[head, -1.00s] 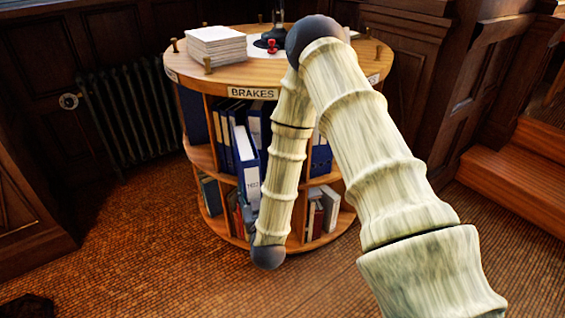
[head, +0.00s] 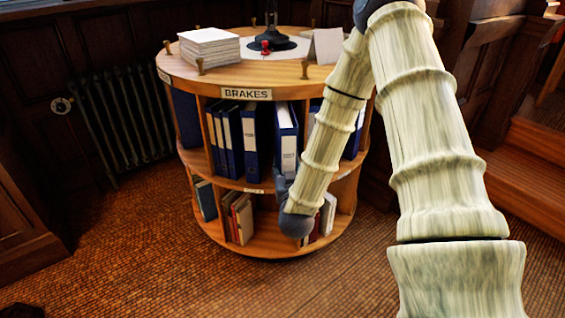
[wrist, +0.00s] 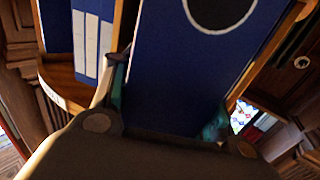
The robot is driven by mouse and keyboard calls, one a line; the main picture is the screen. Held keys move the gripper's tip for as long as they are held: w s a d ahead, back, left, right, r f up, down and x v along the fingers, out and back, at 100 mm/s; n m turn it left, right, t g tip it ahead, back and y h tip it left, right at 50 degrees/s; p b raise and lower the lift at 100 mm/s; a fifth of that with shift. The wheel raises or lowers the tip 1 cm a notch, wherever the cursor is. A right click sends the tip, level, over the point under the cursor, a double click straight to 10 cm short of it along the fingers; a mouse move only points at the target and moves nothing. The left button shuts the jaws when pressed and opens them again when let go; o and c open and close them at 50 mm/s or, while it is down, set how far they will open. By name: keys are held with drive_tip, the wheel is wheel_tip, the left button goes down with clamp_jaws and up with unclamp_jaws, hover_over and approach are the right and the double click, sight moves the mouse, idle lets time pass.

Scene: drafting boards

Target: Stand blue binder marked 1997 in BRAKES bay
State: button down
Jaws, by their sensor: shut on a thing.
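The blue binder (head: 287,138) with a white spine label stands nearly upright at the right part of the bay under the BRAKES sign (head: 246,94); its label is too small to read. My gripper (head: 284,183) is shut on its lower part, just at the shelf edge, and is partly hidden by my arm. In the wrist view the binder (wrist: 190,65) fills the middle between the fingers (wrist: 167,106), with a dark round hole near the top. I cannot tell whether its base touches the shelf.
Several other blue binders (head: 232,140) stand to its left in the bay, with a narrow gap between. A paper stack (head: 209,46) and a red stamp (head: 265,46) are on the round top.

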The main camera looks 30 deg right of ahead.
drive_tip(key=f+b+x, duration=0.1)
drive_tip(key=f+x, duration=0.2)
drive_tip(key=x, duration=1.4)
drive_tip(key=shift+w+f, duration=0.15)
drive_tip(key=c, duration=0.8)
unclamp_jaws()
drive_tip(key=shift+o, duration=0.2)
